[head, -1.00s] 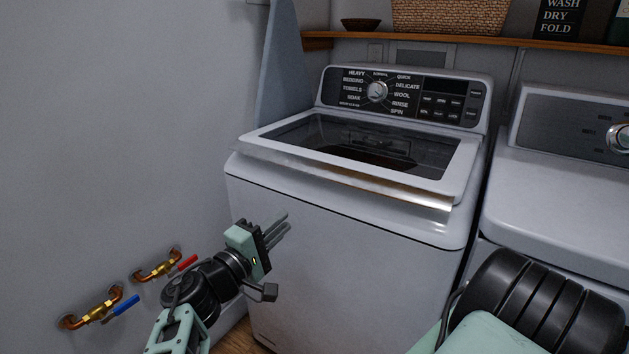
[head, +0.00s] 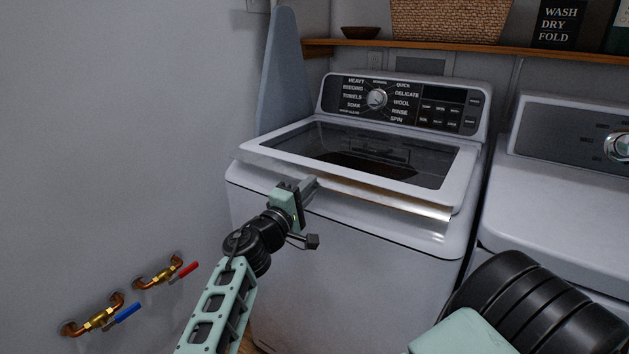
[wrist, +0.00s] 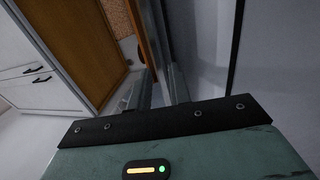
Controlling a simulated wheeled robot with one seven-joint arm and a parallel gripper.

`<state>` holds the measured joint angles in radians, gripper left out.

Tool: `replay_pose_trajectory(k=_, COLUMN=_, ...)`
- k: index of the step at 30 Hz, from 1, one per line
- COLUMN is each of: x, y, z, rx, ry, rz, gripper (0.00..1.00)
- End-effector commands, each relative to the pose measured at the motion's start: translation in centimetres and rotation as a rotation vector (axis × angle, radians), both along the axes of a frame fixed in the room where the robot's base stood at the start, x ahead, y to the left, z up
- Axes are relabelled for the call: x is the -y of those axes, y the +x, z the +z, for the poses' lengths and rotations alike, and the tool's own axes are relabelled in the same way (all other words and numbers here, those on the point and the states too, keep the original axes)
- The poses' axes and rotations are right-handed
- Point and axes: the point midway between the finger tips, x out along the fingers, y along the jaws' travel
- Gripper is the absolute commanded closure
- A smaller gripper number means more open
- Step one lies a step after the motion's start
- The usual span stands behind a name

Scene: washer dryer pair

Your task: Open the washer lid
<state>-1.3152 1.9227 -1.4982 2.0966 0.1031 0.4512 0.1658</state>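The washer (head: 330,270) is white, with a control panel (head: 400,105) and dial at its back. A shiny metallic strip (head: 395,203) runs along the lid's front edge. My gripper (head: 310,185) is at the front of the washer, by the left-middle part of that edge. In the wrist view my gripper's two fingers (wrist: 160,88) stand apart with a narrow gap and nothing seen between them. Whether the fingertips touch the lid cannot be told.
A dryer (head: 560,190) stands close on the right. A grey wall (head: 120,130) with brass valves (head: 100,315) is on the left. A grey board (head: 283,75) leans behind the washer. A wooden shelf (head: 450,45) with a woven basket (head: 445,20) hangs above.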

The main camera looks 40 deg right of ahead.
Motion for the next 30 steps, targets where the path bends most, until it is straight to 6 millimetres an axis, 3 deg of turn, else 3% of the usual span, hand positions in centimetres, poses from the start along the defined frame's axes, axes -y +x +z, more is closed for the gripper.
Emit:
replay_pose_trajectory(k=6, x=2.1, y=0.8, z=0.5, rx=-0.001, ry=0.001, rz=-0.001, gripper=0.80)
replay_pose_trajectory(k=17, x=2.4, y=0.9, z=0.5, rx=-0.001, ry=0.001, rz=0.000, gripper=0.80)
replay_pose_trajectory(k=19, x=2.4, y=0.9, z=0.5, rx=-0.001, ry=0.001, rz=0.000, gripper=1.00)
replay_pose_trajectory(k=30, x=2.4, y=1.3, z=1.5, rx=-0.005, ry=0.016, rz=0.000, gripper=1.00)
